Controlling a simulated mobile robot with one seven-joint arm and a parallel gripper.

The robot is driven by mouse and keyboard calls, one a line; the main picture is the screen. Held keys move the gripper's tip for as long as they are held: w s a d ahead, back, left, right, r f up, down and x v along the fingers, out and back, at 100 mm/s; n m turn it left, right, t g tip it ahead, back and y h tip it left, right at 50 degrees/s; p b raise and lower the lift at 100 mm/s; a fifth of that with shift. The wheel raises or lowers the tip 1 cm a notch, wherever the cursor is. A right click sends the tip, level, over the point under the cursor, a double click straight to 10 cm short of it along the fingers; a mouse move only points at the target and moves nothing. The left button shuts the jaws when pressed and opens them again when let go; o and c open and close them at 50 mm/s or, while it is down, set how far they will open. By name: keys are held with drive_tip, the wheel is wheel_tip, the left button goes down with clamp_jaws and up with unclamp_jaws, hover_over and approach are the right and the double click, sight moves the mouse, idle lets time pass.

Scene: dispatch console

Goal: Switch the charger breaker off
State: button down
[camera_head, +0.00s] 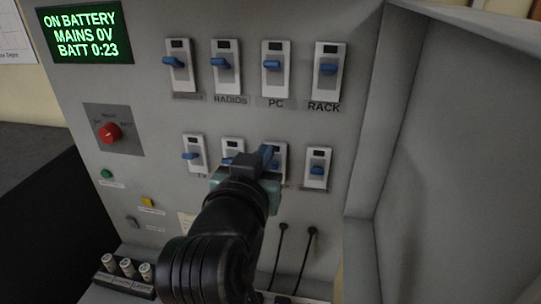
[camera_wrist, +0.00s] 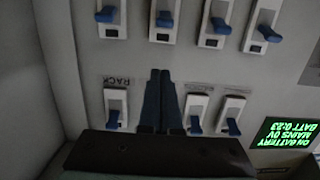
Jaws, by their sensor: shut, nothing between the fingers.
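The breakers form two rows of white plates with blue levers on a grey panel. The upper row has a breaker with an unreadable label (camera_head: 178,66), RADIOS (camera_head: 226,68), PC (camera_head: 276,70) and RACK (camera_head: 326,70). The lower row has a left breaker (camera_head: 194,153), a second (camera_head: 232,150), a third (camera_head: 280,155) and a right one (camera_head: 317,168). No charger label is readable; my arm covers part of the lower row. My gripper (camera_head: 268,152) is shut and empty, in front of the third lower breaker; contact cannot be told. Its fingers show in the wrist view (camera_wrist: 160,72).
A green display (camera_head: 86,34) reads ON BATTERY, MAINS 0V, BATT 0:23. A red rotary knob (camera_head: 109,133), a green button (camera_head: 107,174) and a yellow button (camera_head: 147,202) are at the left. Black cables (camera_head: 307,255) hang below. A grey side wall (camera_head: 450,150) bounds the right.

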sight(277, 130)
drive_tip(key=p+x, duration=0.2)
drive_tip(key=x, duration=0.5)
drive_tip(key=shift+w+d+r+p, duration=0.1)
drive_tip(key=shift+p, duration=0.3)
drive_tip(key=shift+s+f+p, duration=0.25)
drive_tip(key=shift+s+f, duration=0.1)
drive_tip(key=shift+f, duration=0.2)
drive_tip(key=shift+s+f+p, duration=0.2)
drive_tip(key=shift+s+f, duration=0.1)
drive_tip(key=shift+f, duration=0.3)
drive_tip(key=shift+s+a+f, duration=0.3)
drive_tip(key=shift+s+f, duration=0.1)
drive_tip(key=shift+f, duration=0.35)
drive_tip(key=shift+d, duration=0.1)
